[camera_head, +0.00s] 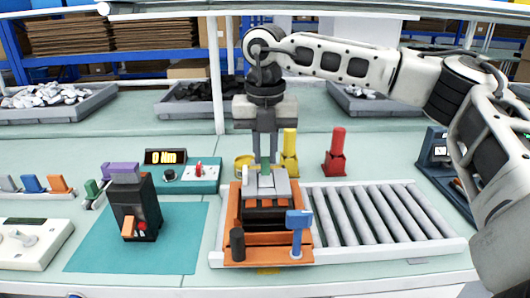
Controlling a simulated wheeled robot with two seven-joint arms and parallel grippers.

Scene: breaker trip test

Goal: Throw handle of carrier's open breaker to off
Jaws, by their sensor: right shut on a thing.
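An orange carrier (306,255) stands at the left end of the roller track. A grey and black breaker (266,187) sits in it, with a dark opening toward me. My right gripper (264,160) points straight down over the breaker's back part. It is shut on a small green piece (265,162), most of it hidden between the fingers. I cannot tell whether the green piece is the breaker's handle. A blue-topped lever (298,220) stands upright at the carrier's front right, and a black post (237,244) at its front left. My left gripper is out of view.
A black breaker with an orange toggle (141,225) stands on a teal mat (90,250). A teal tester (190,176) with a lit display is behind it. Yellow (290,155) and red (335,155) pieces stand behind the track. The rollers (370,215) to the right are clear.

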